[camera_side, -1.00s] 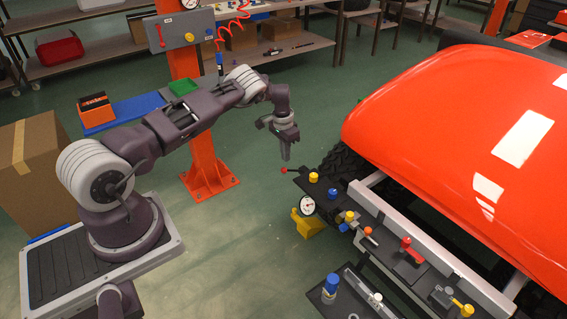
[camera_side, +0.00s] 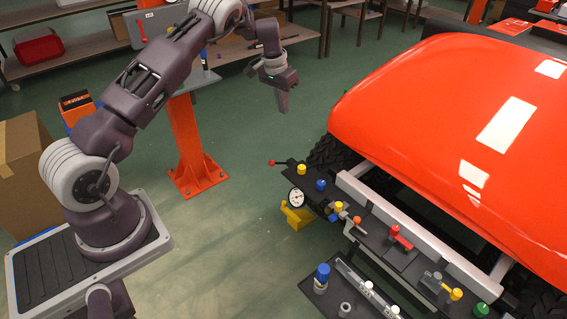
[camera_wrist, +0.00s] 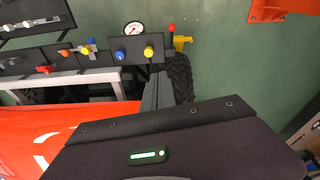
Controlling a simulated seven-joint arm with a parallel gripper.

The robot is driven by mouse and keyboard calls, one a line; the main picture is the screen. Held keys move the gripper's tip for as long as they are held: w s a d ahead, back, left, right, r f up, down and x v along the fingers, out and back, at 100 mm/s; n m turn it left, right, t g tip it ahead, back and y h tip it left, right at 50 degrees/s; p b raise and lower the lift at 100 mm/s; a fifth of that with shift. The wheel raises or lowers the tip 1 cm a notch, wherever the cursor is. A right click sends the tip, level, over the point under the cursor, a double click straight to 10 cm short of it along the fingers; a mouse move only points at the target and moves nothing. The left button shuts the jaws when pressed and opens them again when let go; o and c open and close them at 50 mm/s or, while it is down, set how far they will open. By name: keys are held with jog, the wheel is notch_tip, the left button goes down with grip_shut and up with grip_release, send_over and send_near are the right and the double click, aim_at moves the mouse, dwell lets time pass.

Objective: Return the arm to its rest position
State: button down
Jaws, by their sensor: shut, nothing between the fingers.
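My gripper (camera_side: 282,104) hangs from the raised arm in the side view, fingers pointing down over open green floor. Its fingers are together and hold nothing. It is left of the red cart body (camera_side: 420,90) and apart from it. In the wrist view, my gripper (camera_wrist: 157,92) shows as dark fingers pressed side by side, below a black panel (camera_wrist: 178,48) with a gauge and coloured knobs. The same panel (camera_side: 310,187) is in the side view at the cart's near left corner.
An orange post (camera_side: 190,140) with a grey shelf stands behind my arm. A cardboard box (camera_side: 25,165) is at left. A lower black tray (camera_side: 335,300) and workbenches (camera_side: 85,50) are around the cart.

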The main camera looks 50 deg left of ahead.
jog(key=s+d+r+t, duration=0.1)
jog(key=s+d+r, duration=0.25)
jog(key=r, duration=0.45)
jog(key=s+d+r, duration=0.2)
jog(key=d+r, duration=0.3)
jog(key=r, duration=0.2)
jog(key=s+d+r+t+h, duration=0.1)
jog(key=s+d+r, duration=0.8)
jog(key=s+r, duration=0.1)
jog(key=s+d+f+m, duration=0.1)
jog(key=s+d, duration=0.2)
jog(key=s, duration=0.8)
jog(key=s+d+f+t+y, duration=0.1)
jog(key=s+d, duration=0.3)
jog(key=s, duration=0.8)
jog(key=shift+s+m+t, duration=0.15)
jog(key=shift+m+t, duration=0.15)
jog(key=shift+m, duration=0.1)
